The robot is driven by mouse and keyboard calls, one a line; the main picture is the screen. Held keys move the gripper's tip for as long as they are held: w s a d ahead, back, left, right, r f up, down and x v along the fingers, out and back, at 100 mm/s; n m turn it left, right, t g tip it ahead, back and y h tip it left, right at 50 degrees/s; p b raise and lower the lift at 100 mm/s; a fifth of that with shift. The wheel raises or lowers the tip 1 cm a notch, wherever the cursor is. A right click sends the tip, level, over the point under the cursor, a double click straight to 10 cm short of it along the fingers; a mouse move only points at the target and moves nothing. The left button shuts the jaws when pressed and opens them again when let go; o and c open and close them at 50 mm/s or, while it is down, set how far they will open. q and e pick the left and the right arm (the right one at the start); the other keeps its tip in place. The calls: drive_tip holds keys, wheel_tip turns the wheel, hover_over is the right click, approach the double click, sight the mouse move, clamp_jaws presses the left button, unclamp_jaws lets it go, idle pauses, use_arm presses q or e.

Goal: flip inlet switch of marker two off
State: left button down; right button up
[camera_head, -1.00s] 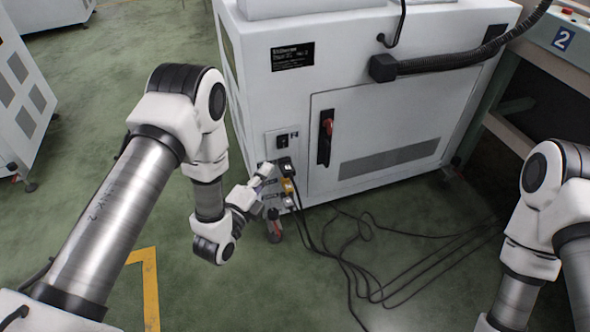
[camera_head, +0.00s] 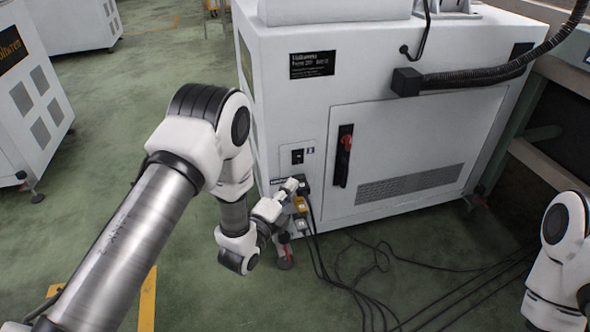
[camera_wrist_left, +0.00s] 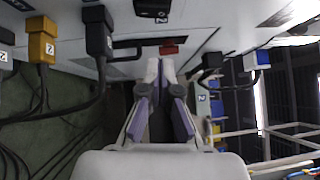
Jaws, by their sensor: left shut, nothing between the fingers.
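The inlet panel (camera_head: 311,170) is low on the left part of the white machine's front. A black inlet switch (camera_head: 297,156) is set in it, above a column of black, yellow and grey plugs. My left gripper (camera_head: 293,184) is just below the switch, beside the black plug (camera_head: 304,186). In the left wrist view the left gripper (camera_wrist_left: 160,64) is shut and empty, pointing toward the panel. A black part that looks like the switch (camera_wrist_left: 152,7) is cut by the top edge there. Whether the fingers touch anything I cannot tell. My right gripper is out of view.
The yellow plug (camera_head: 301,205) and grey plug (camera_head: 301,226) are below the gripper. Black cables (camera_head: 375,262) trail over the floor. Green floor (camera_head: 105,130) is free at left.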

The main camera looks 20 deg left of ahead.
sight(300, 155)
use_arm(q)
drive_tip(key=w+b, duration=0.1)
drive_tip(key=w, duration=0.1)
drive_tip(key=w+a+b, duration=0.1)
drive_tip(key=w, duration=0.2)
drive_tip(key=w+r+b, duration=0.1)
drive_tip(key=w+b, duration=0.1)
drive_tip(key=w, duration=0.1)
drive_tip(key=shift+a, duration=0.15)
drive_tip(key=p, duration=0.1)
drive_tip(key=r+p, duration=0.1)
drive_tip(key=shift+w+a+p, duration=0.1)
drive_tip(key=shift+w+p, duration=0.15)
drive_tip(key=shift+p, duration=0.05)
drive_tip(key=shift+f+n+g+b, duration=0.3)
